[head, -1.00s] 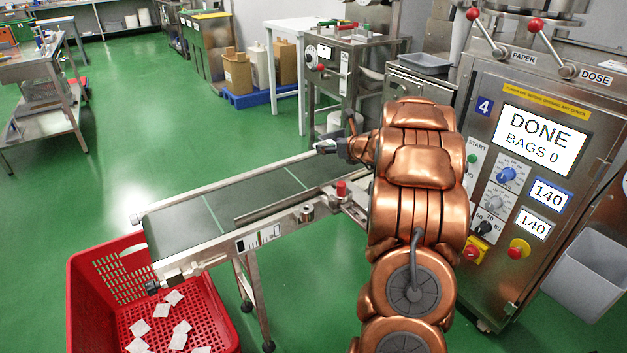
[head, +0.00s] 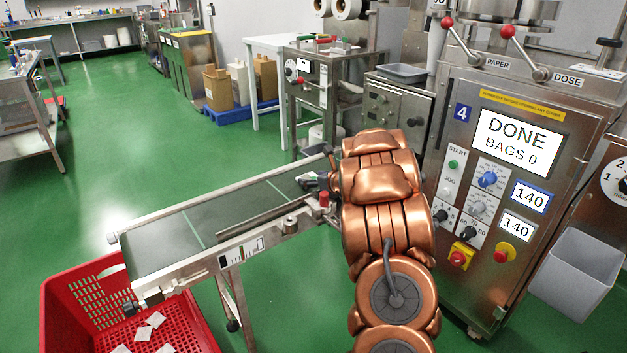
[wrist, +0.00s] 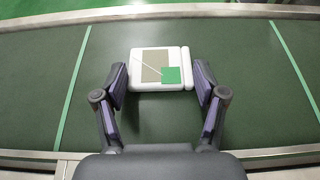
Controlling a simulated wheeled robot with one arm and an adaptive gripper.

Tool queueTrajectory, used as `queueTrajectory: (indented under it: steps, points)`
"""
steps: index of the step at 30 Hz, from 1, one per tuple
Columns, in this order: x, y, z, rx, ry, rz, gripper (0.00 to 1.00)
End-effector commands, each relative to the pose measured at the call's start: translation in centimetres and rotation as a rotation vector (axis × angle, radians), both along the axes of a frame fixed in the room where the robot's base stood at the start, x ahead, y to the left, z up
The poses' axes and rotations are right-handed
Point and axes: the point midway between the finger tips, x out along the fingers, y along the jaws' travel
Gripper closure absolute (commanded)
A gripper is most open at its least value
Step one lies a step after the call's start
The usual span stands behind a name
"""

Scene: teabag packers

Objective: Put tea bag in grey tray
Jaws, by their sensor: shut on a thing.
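A tea bag (wrist: 149,58), white with a tan patch, a thin string and a green tag, lies between my fingers in the wrist view. My gripper (wrist: 160,75) is shut on it, with one finger at each side, over the dark green conveyor belt (wrist: 45,95). I cannot tell whether the bag still touches the belt. A shallow grey tray (head: 402,72) sits on a steel cabinet behind and to the right of my arm.
A red basket (head: 190,330) with several white bags stands below the belt's left end. The packing machine (head: 520,210) reads "DONE BAGS 0" at the right, with a grey bin (head: 580,272) on its side. A post with a red top (head: 323,198) is near my gripper.

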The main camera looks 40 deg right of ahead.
Motion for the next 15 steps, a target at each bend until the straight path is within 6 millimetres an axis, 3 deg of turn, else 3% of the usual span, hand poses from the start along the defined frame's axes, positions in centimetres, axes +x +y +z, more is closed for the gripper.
queueTrajectory:
  steps: [5, 6, 12, 15]
  points:
    - [0.03, 0.03, -0.48, 0.0, -0.001, 0.001, 0.4]
    - [0.01, 0.0, -0.35, 0.0, -0.001, 0.0, 0.26]
    - [0.01, 0.02, -0.34, 0.0, 0.0, 0.001, 0.05]
    - [0.01, 0.03, -0.34, 0.0, 0.0, 0.001, 0.04]
